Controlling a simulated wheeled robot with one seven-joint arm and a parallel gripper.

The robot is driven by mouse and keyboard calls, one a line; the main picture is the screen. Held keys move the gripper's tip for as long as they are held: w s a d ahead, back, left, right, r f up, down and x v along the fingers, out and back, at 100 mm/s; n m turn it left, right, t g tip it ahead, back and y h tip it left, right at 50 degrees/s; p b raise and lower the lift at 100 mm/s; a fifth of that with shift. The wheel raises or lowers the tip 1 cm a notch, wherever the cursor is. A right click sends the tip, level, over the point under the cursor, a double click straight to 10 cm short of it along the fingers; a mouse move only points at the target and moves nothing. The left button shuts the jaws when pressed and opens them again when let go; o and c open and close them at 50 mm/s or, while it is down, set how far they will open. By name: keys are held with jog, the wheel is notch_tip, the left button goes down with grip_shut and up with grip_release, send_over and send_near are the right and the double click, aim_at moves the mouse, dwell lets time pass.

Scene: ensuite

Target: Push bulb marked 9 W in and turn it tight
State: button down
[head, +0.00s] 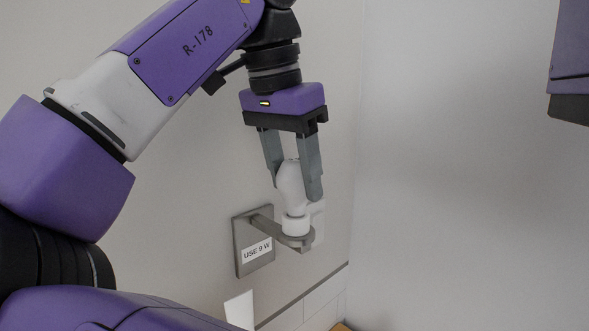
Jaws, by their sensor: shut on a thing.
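My gripper (294,180) points down, its two grey fingers shut on a white bulb (290,182). The bulb is upright, with its narrow end down at a white socket (295,225). The socket sits on a grey bracket (297,241) that sticks out from a wall plate. The plate (243,238) carries a label (257,251) reading "USE 9 W". No wattage mark is legible on the bulb. I cannot tell how deep its base sits in the socket.
The pale wall (190,190) is close behind the plate, and a corner lies just right of the socket. A white object (240,309) stands below the plate. A ledge or tile edge (310,293) runs along the wall low down.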

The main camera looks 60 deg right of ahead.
jog(key=shift+m+g, duration=0.3)
jog(key=shift+m, duration=0.9)
jog(key=shift+m+y, duration=0.3)
jog(key=shift+m, duration=0.9)
jog(key=shift+f+m+g, duration=0.1)
jog(key=shift+m+g, duration=0.2)
jog(key=shift+m, duration=0.5)
jog(key=m+y, duration=0.1)
jog(key=m, duration=0.2)
jog(key=shift+w+m+g, duration=0.1)
jog(key=shift+m+g, duration=0.2)
jog(key=shift+m, duration=0.3)
